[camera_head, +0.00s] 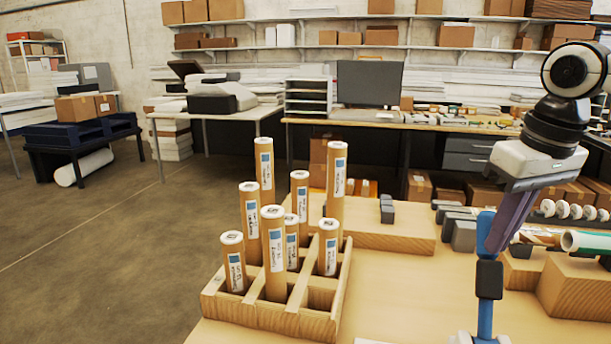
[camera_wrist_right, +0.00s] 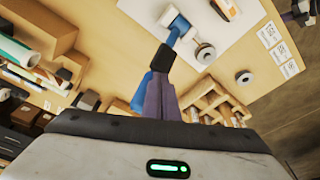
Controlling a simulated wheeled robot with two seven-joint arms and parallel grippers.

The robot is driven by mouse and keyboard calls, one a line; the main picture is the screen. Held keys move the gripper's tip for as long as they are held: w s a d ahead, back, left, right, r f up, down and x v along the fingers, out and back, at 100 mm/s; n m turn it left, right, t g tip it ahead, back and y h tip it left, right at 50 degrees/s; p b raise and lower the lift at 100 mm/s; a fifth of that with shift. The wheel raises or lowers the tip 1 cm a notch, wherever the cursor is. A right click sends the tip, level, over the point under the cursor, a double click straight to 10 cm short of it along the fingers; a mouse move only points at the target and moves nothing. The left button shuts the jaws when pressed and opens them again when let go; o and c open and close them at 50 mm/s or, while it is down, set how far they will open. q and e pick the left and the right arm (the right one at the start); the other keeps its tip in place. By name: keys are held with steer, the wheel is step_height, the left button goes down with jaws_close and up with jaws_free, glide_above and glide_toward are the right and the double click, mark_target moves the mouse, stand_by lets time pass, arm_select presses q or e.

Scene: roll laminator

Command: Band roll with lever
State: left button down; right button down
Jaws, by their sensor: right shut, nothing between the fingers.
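A blue lever (camera_head: 485,318) with a black sleeve (camera_head: 489,279) stands upright at the front of the bench. Its foot is at the white fitting at the bottom edge. It also shows in the wrist view (camera_wrist_right: 176,38), with its black sleeve (camera_wrist_right: 163,58). My right gripper (camera_head: 494,249) has its purple fingers closed together at the lever's upper part, just above the sleeve. They also show in the wrist view (camera_wrist_right: 158,78). Whether they touch the lever I cannot tell. A roll with a green end (camera_head: 585,242) lies at the right. My left gripper is out of view.
A wooden divided rack (camera_head: 268,318) holds several upright cardboard tubes. A wooden block (camera_head: 575,292) stands right of the lever. White discs (camera_head: 570,210) and grey blocks (camera_head: 464,236) lie behind. The wrist view shows a white sheet (camera_wrist_right: 222,30) and a round roll (camera_wrist_right: 206,53).

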stand_by(0.3)
steer(key=shift+s+a, duration=0.25)
steer(key=shift+s, duration=0.75)
step_height(320, 180, up, 8)
stand_by(0.6)
stand_by(0.5)
